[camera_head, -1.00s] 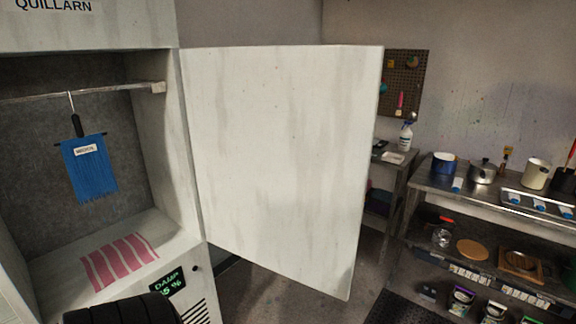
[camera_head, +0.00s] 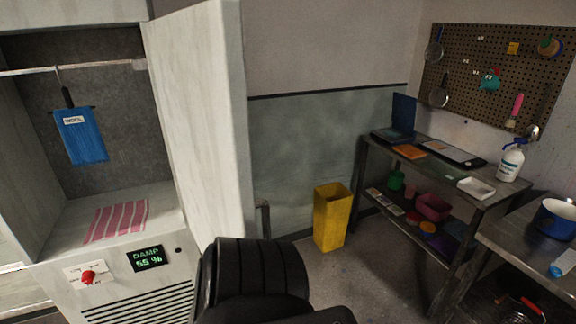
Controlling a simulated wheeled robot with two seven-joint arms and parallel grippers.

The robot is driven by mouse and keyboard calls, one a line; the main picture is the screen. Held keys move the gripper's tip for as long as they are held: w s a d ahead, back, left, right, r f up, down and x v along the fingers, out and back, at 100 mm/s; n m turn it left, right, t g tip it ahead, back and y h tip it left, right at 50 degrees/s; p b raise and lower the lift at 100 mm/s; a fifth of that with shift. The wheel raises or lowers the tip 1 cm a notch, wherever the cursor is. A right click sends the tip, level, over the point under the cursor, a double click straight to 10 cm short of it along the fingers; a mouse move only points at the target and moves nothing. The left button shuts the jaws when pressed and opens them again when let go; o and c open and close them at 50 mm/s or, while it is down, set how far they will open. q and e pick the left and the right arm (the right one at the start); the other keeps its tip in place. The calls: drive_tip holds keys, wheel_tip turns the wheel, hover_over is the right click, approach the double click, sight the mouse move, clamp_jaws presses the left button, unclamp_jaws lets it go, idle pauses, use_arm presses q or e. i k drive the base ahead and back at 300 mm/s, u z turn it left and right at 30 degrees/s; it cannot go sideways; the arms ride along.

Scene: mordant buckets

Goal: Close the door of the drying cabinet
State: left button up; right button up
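The drying cabinet (camera_head: 165,240) stands at the left, open at the front. Its tall white door (camera_head: 208,110) is hinged on the cabinet's right side and stands open, seen at a steep angle. Inside, a blue cloth (camera_head: 80,137) hangs from the rail, and a red-striped cloth (camera_head: 117,220) lies on the cabinet floor. A dark rounded part of my own arm is at the bottom centre, in front of the door's lower edge. Neither gripper's fingers show.
A yellow bin (camera_head: 331,217) stands on the floor right of the door. A metal table (camera_head: 425,165) with several items stands at the right, below a pegboard (camera_head: 500,75). Another metal bench (camera_head: 510,240) holds a blue pot (camera_head: 556,219). Some floor between is clear.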

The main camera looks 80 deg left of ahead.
sight(197, 52)
drive_tip(key=u, duration=0.1)
drive_tip(key=i, duration=1.75)
drive_tip(key=u, duration=4.3)
drive_tip(key=i, duration=1)
drive_tip(key=u, duration=1.3)
